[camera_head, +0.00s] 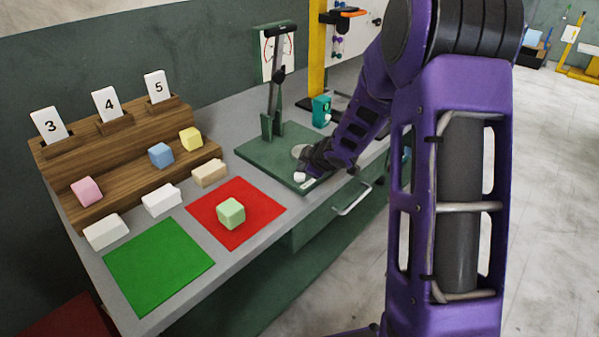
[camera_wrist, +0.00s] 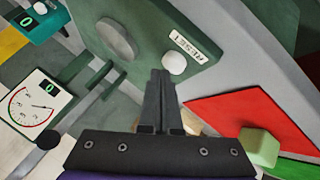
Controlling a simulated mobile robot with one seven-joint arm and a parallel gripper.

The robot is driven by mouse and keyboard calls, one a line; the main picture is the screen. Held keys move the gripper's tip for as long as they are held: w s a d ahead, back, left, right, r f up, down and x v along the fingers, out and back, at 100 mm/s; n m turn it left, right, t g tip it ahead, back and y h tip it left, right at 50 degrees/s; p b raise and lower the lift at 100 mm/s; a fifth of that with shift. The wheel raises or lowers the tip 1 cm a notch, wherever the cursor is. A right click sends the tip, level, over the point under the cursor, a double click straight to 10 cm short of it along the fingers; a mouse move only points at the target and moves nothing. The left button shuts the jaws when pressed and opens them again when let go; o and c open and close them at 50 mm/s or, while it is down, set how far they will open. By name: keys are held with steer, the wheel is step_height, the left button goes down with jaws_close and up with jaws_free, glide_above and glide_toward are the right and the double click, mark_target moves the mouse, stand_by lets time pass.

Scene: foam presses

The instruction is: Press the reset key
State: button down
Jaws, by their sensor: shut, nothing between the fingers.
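The reset key is a round white button (camera_wrist: 174,64) beside a white label reading "RESET" (camera_wrist: 196,47) on the press's green base plate. In the head view the white button (camera_head: 299,177) shows near the plate's front corner, next to my gripper. My gripper (camera_wrist: 161,74) is shut and empty; its fingertips appear just beside the button in the wrist view. I cannot tell whether they touch it. In the head view my gripper (camera_head: 311,163) is low over the base plate (camera_head: 262,153), and my arm partly hides the area behind it.
The press lever (camera_head: 275,85) stands upright behind. A dial gauge (camera_wrist: 36,106) and teal display box (camera_head: 321,110) are nearby. A green foam block (camera_head: 231,213) sits on a red mat (camera_head: 255,203). A green mat (camera_head: 158,265) is empty. Several blocks lie around a wooden stepped rack (camera_head: 130,150).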

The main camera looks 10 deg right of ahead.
mark_target(302, 177)
steer(key=shift+r, duration=0.35)
step_height(302, 177, up, 3)
steer(key=p, duration=0.3)
steer(key=shift+f, duration=0.15)
steer(key=shift+r+p, duration=0.55)
steer(key=shift+r, duration=0.65)
